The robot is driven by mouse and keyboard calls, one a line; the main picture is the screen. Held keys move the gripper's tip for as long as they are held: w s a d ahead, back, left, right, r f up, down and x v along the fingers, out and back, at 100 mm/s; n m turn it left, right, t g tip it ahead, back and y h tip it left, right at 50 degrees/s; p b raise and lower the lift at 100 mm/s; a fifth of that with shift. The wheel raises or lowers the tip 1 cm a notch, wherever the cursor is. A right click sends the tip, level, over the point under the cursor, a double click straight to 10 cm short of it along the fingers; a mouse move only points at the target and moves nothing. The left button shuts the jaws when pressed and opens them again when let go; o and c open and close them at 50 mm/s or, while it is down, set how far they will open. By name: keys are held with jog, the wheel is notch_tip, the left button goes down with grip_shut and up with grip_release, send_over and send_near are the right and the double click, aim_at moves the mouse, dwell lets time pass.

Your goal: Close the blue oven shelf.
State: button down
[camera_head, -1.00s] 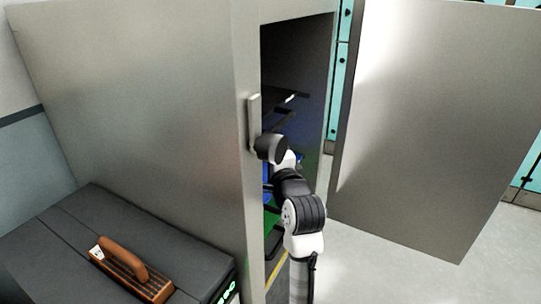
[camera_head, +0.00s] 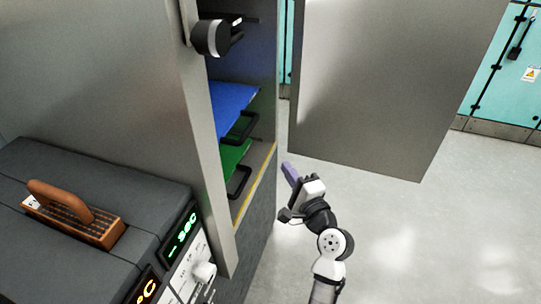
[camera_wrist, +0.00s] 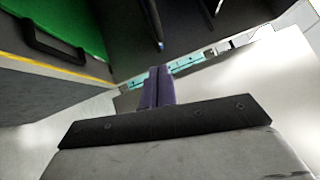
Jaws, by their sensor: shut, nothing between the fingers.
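The blue shelf (camera_head: 228,102) is inside the tall grey oven, with a black handle (camera_head: 242,128) at its front. I cannot tell exactly how far it sticks out. The green shelf (camera_head: 231,158) lies just below it with its own black handle; it also shows at upper left in the wrist view (camera_wrist: 72,20). My gripper (camera_head: 290,171) is outside the oven, right of the opening and apart from both shelves. Its purple fingers are together and empty, as the wrist view also shows (camera_wrist: 157,86). The blue shelf is not clearly visible in the wrist view.
The oven door (camera_head: 390,80) stands wide open to the right. A dark box with a brown-handled tool (camera_head: 75,210) is at left, above a panel with green digits (camera_head: 182,232). The floor (camera_head: 410,240) at right is clear.

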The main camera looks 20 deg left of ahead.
jog(key=s+a+p+x, duration=0.2)
jog(key=p+x, duration=0.2)
jog(key=x, duration=0.8)
jog(key=shift+a+r, duration=0.15)
